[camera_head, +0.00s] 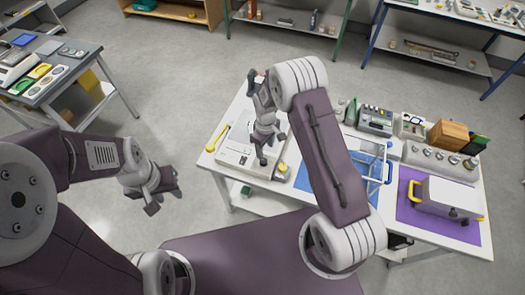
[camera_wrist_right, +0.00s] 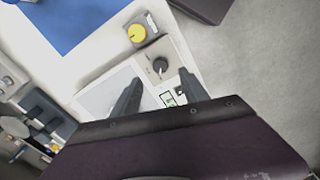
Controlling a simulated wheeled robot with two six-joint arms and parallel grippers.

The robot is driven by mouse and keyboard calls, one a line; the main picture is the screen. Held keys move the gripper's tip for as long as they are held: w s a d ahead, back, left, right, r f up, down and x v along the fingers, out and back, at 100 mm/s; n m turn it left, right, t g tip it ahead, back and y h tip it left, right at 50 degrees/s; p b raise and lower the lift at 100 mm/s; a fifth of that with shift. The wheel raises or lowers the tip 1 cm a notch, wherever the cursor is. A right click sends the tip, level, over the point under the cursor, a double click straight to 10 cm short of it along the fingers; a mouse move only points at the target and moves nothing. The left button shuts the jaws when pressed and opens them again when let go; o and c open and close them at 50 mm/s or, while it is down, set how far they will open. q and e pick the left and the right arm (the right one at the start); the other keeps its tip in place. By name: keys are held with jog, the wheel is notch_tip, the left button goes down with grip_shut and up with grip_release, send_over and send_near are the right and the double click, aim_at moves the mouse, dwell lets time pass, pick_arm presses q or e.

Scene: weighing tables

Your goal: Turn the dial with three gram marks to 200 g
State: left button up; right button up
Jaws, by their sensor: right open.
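In the right wrist view a black dial (camera_wrist_right: 160,66) with a light pointer line sits on a pale panel; its gram marks are too small to read. My right gripper (camera_wrist_right: 159,78) is open, with one finger on each side of the dial in this view. I cannot tell if the fingers touch it. In the head view my right gripper (camera_head: 264,152) points down over the white device (camera_head: 235,158) at the table's left end and hides the dial. My left gripper (camera_head: 164,192) is open and empty, off the table over the floor.
A yellow knob on a small grey box (camera_wrist_right: 137,33) stands beside the panel. A yellow-handled tool (camera_head: 217,136) lies at the table's left edge. A blue mat and a purple mat (camera_head: 412,212) lie further right.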

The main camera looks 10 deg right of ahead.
aim_at(264, 161)
jog(key=f+p, duration=0.1)
jog(key=f, duration=0.1)
jog(key=f+p, duration=0.1)
jog(key=f, duration=0.5)
jog(key=shift+w+f+p, duration=0.2)
jog(key=shift+w+p, duration=0.05)
jog(key=shift+p, duration=0.15)
jog(key=shift+f, duration=0.4)
jog(key=shift+a+f, duration=0.1)
jog(key=shift+a, duration=0.05)
jog(key=shift+w, duration=0.1)
grip_shut()
